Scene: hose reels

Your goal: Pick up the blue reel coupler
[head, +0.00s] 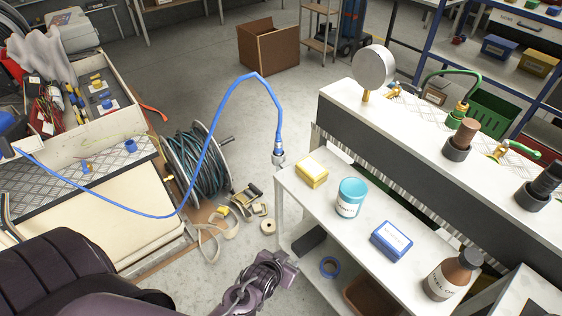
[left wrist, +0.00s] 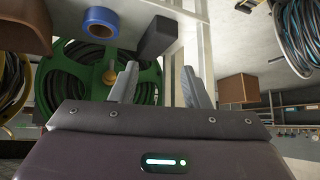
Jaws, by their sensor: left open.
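The blue hose (head: 210,145) arcs up from the left and comes down at its end to the metal reel coupler (head: 278,154), which hangs at the back left corner of the white cart. My left gripper (head: 280,268) is low beside the cart's left side, below the coupler and apart from it. In the left wrist view my left gripper (left wrist: 158,82) has its two fingers spread with nothing between them. The coupler cannot be made out in that view. My right gripper is not in view.
The white cart's top (head: 330,215) holds a yellow box (head: 312,173), a teal can (head: 350,198), a blue box (head: 391,241) and a brown bottle (head: 452,275). A blue tape roll (head: 330,267) lies on its lower shelf. A hose reel (head: 198,165) and straps (head: 235,210) lie left.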

